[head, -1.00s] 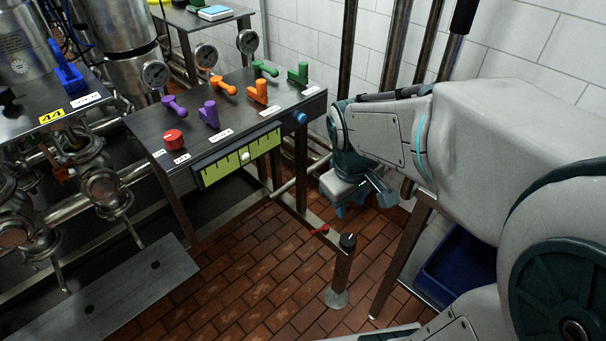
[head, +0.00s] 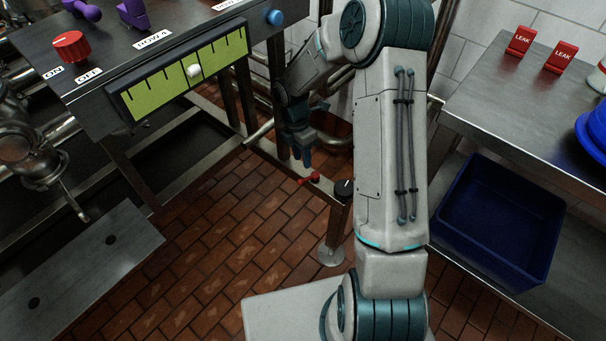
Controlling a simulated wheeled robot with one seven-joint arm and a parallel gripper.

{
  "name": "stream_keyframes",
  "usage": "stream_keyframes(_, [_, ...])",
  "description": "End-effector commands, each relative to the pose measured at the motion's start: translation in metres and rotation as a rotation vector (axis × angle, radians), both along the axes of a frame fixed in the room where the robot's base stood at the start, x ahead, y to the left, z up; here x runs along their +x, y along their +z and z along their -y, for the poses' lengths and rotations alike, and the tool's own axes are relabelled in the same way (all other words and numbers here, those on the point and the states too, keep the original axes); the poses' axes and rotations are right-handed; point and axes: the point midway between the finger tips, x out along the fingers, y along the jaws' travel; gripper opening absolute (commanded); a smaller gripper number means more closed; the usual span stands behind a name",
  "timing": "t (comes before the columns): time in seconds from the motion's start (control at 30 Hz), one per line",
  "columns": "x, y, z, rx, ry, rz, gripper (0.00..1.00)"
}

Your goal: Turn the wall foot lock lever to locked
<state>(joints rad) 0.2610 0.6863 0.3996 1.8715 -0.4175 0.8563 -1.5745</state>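Nothing is seen held.
A panel with a green gauge (head: 185,70), a red dial (head: 71,46) and a blue knob (head: 274,17) stands left of my arm. Tiled floor is open in front.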

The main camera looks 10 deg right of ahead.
Motion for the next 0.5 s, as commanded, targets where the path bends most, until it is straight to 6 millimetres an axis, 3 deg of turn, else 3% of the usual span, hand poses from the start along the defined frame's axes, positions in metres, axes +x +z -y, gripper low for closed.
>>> stream_keyframes(0.5, [-0.011, -0.069, 0.003, 0.003, 0.011, -0.004, 0.33])
